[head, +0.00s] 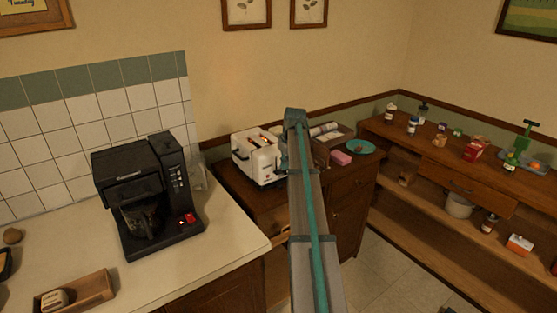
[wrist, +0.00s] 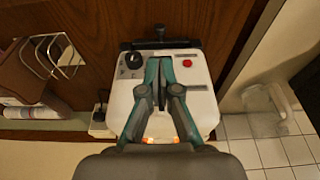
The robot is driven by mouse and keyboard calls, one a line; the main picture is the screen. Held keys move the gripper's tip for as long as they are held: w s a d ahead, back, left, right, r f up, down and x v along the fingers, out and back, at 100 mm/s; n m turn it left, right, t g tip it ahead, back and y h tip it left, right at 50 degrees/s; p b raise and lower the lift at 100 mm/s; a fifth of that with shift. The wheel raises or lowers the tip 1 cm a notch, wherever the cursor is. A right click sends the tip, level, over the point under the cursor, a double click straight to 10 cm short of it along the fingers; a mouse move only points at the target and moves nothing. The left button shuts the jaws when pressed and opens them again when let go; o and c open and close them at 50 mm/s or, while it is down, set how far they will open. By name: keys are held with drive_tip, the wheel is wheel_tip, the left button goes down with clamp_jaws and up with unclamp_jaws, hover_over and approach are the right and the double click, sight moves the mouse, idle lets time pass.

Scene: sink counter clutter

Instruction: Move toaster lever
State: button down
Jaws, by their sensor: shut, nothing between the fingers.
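The white toaster (head: 256,155) stands on the brown wooden cabinet, left of my arm in the head view. An orange glow shows at its top. In the wrist view the toaster (wrist: 205,100) is below my gripper, with a black knob (wrist: 133,62), a red button (wrist: 187,62) and a black bar (wrist: 185,44) with a small stub at its far edge. I cannot tell which part is the lever. My gripper (wrist: 161,68) is shut and empty, its fingertips over the panel between knob and button. I cannot tell whether they touch it. In the head view my arm hides the gripper.
A black coffee maker (head: 148,198) stands on the pale counter to the left. A pink block (head: 341,158) and a teal plate (head: 360,147) lie right of my arm. In the wrist view a wire rack (wrist: 52,55) is left of the toaster.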

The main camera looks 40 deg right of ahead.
drive_tip(key=v, duration=1)
drive_tip(key=shift+r, duration=0.3)
drive_tip(key=shift+s, duration=0.15)
